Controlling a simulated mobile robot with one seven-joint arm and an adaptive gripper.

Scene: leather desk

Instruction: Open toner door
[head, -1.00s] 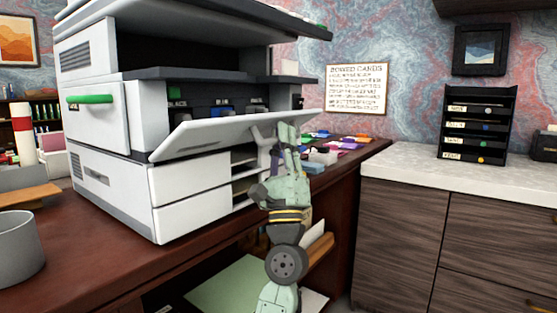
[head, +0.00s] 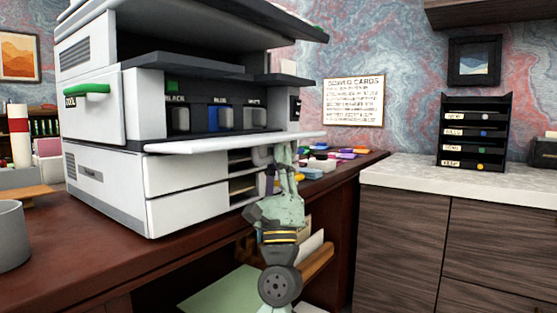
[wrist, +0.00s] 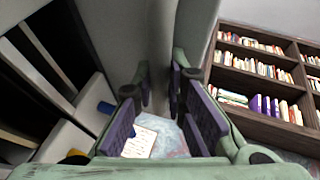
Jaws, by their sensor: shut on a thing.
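The toner door (head: 225,143) is a white flap on the front of the printer (head: 105,205). It is swung down almost level, and the toner bay behind it shows. My gripper (head: 284,156) is at the underside of the door's right end, shut on the door handle (head: 262,156). In the wrist view, my gripper (wrist: 160,105) has purple-padded fingers either side of a pale part of the door. The exact contact is hard to see. Inside the bay are labelled toner slots, with black (head: 178,118), blue (head: 219,117) and another cartridge (head: 254,117).
A green handle (head: 87,89) is on the printer's left side. Colourful small items (head: 345,153) lie on the desk right of the printer. A grey cup (head: 12,236) stands at the front left. A black tray rack (head: 475,132) stands on the right counter (head: 420,176).

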